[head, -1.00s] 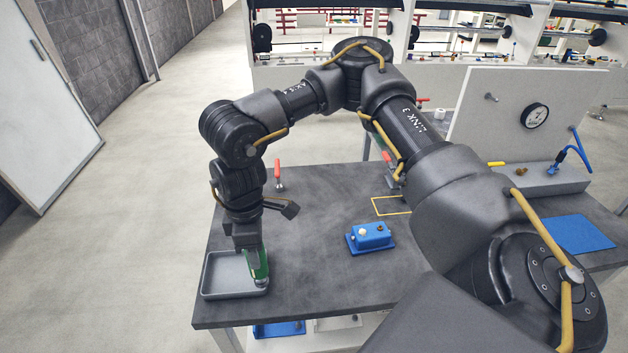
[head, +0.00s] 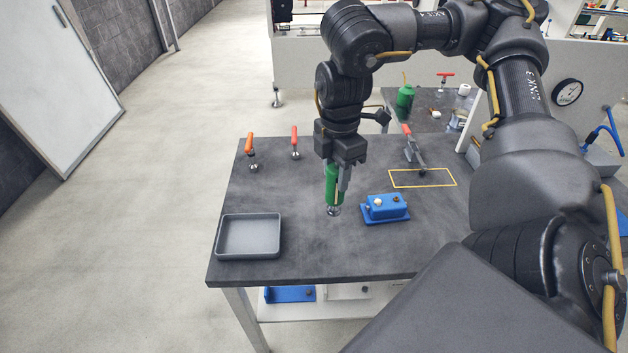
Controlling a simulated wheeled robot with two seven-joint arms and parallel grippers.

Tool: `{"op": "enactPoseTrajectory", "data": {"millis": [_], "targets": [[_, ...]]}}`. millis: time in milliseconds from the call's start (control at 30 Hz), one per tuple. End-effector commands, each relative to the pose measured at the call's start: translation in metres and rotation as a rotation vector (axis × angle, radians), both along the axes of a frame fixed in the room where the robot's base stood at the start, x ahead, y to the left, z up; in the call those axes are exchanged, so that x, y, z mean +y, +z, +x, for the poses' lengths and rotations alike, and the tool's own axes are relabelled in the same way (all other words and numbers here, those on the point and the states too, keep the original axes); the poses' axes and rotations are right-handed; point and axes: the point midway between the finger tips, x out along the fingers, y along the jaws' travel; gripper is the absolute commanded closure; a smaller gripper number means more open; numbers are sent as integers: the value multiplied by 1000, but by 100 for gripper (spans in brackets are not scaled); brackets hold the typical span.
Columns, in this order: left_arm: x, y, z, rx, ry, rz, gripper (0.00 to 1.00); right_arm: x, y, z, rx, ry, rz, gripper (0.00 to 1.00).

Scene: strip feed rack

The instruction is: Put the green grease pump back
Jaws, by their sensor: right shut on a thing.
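The green grease pump (head: 333,188), with a silver lower end, hangs upright in my right gripper (head: 338,176). The gripper is shut on it and points down, with the fingers hiding part of the pump. It is over the dark bench top (head: 300,257), left of the blue block; I cannot tell how far its tip is above the surface. A yellow outlined rectangle (head: 422,186) is on the bench to the right, with nothing standing inside most of it. My left gripper is not in view.
A grey tray (head: 249,255) at the front left is empty. A blue block (head: 386,207) with knobs sits right of the pump. A green bottle (head: 405,100) stands on a farther bench.

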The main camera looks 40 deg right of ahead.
Motion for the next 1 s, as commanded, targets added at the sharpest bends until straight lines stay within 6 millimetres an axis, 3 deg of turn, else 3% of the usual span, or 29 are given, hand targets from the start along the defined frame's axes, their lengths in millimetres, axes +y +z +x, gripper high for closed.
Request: {"op": "enactPoseTrajectory", "data": {"millis": [200,400,567,800,1000], "targets": [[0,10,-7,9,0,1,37,-16,-24,55,4,-8,2,85],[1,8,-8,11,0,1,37,-25,-62,88,3,-5,2,85],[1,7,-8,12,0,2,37,-29,-78,101,0,-2,1,85],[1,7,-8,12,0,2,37,-30,-83,106,-1,0,1,85],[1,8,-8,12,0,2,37,-32,-107,108,3,-2,1,85]]}}
